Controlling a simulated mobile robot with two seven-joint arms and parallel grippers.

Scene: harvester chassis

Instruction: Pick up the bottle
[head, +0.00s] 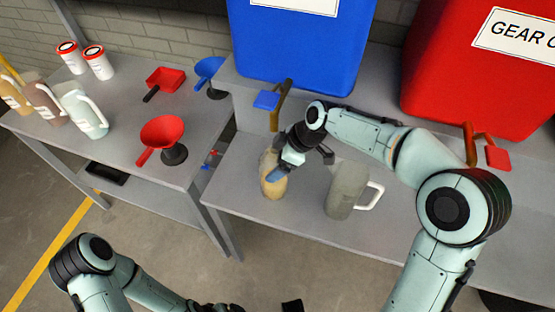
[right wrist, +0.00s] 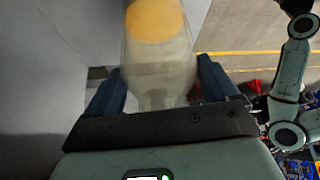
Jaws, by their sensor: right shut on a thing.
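The bottle (head: 272,187) is pale and translucent, with a yellowish tint. In the head view it is at the lower grey shelf in the middle; I cannot tell whether its base touches the shelf. My right gripper (head: 287,166) is shut on it and hides part of it. In the right wrist view the bottle (right wrist: 158,55), with a round orange-yellow area, sits between the two blue fingers of my right gripper (right wrist: 162,92). My left gripper (head: 255,307) is cut off at the bottom edge, and its jaws are unclear.
A grey pitcher (head: 346,191) with a white handle stands just right of the bottle. A blue container (head: 300,50) and a red container (head: 470,85) with taps stand above. The left table (head: 125,130) holds jugs, red and blue funnels and white tubs.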

